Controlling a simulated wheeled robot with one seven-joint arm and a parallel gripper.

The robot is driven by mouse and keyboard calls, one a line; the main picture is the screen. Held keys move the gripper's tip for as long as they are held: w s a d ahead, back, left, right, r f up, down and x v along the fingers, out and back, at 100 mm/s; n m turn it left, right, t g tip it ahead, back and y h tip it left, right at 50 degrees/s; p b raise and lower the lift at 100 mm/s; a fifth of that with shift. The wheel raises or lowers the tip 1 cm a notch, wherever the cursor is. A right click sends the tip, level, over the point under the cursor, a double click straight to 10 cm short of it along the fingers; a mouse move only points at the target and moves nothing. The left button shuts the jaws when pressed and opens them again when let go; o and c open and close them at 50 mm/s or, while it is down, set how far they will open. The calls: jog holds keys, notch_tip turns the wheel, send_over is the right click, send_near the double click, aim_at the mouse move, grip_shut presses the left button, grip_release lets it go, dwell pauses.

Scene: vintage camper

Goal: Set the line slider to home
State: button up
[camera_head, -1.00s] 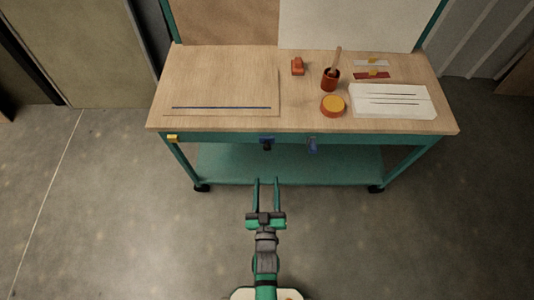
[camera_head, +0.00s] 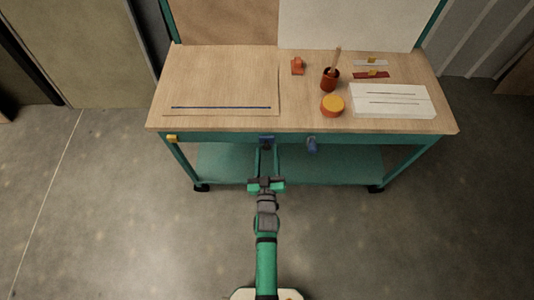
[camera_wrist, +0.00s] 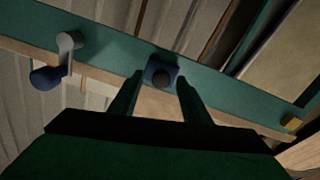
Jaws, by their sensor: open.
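A blue block with a dark round knob (camera_head: 267,139) sits on the front rail of the bench, near the middle; I take it for the line slider. It also shows in the wrist view (camera_wrist: 161,76). A small yellow block (camera_head: 172,138) is at the rail's left end and shows at the right in the wrist view (camera_wrist: 292,122). My gripper (camera_head: 267,149) is open, its fingers pointing at the blue block. In the wrist view the fingertips stand either side of the knob. I cannot tell whether they touch it.
A blue-handled crank (camera_head: 312,145) hangs on the rail to the right of the block. The bench top (camera_head: 300,115) holds a white slotted panel (camera_head: 392,112), a round orange-yellow pot (camera_head: 332,106) and a red cup (camera_head: 330,84). The rail between the blue and yellow blocks looks clear.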

jog(key=shift+w+a, duration=0.15)
jog(key=shift+w, duration=0.1)
